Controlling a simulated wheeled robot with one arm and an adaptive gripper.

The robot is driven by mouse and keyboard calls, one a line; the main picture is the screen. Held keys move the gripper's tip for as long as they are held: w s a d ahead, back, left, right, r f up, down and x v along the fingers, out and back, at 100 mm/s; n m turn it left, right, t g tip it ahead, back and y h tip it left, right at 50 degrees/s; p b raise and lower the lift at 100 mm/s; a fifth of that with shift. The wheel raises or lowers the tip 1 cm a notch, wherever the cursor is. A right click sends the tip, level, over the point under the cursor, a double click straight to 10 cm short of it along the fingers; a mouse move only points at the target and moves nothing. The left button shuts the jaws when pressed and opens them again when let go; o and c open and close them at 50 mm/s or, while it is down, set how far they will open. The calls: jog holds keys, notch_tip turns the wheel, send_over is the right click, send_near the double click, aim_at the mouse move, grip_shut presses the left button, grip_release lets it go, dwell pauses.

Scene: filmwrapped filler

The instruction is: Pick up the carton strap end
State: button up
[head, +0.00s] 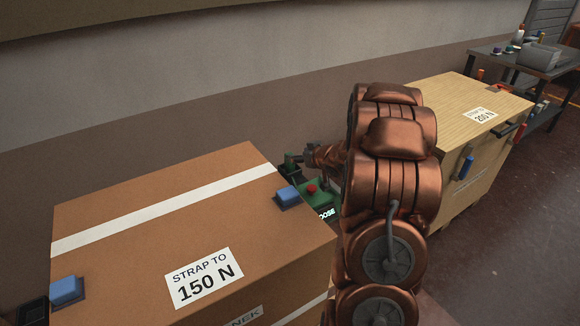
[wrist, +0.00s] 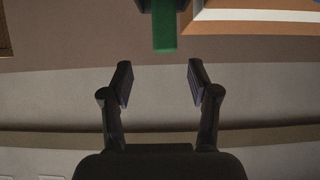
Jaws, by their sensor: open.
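The carton (head: 150,230) is a large brown box at the lower left of the head view, labelled "STRAP TO 150 N". I cannot make out a loose strap end. A green device (head: 318,194) with a red button sits beside the carton's far right corner. In the wrist view my gripper (wrist: 160,77) is open with nothing between its fingers. A green part (wrist: 164,30) is beyond the fingertips, apart from them.
My copper arm hides the middle of the head view. A wooden crate (head: 445,100) labelled "STRAP TO 200 N" stands behind it to the right. A dark bench (head: 510,60) with a grey bin (head: 539,57) is at the far right. Open floor (head: 520,230) lies at the right.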

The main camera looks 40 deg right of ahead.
aim_at(290, 164)
jog(key=x, duration=0.5)
jog(key=shift+s+a, duration=0.1)
jog(key=shift+a, duration=0.2)
jog(key=shift+w+f, duration=0.1)
jog(key=shift+w, duration=0.15)
jog(key=shift+c, duration=0.3)
grip_shut()
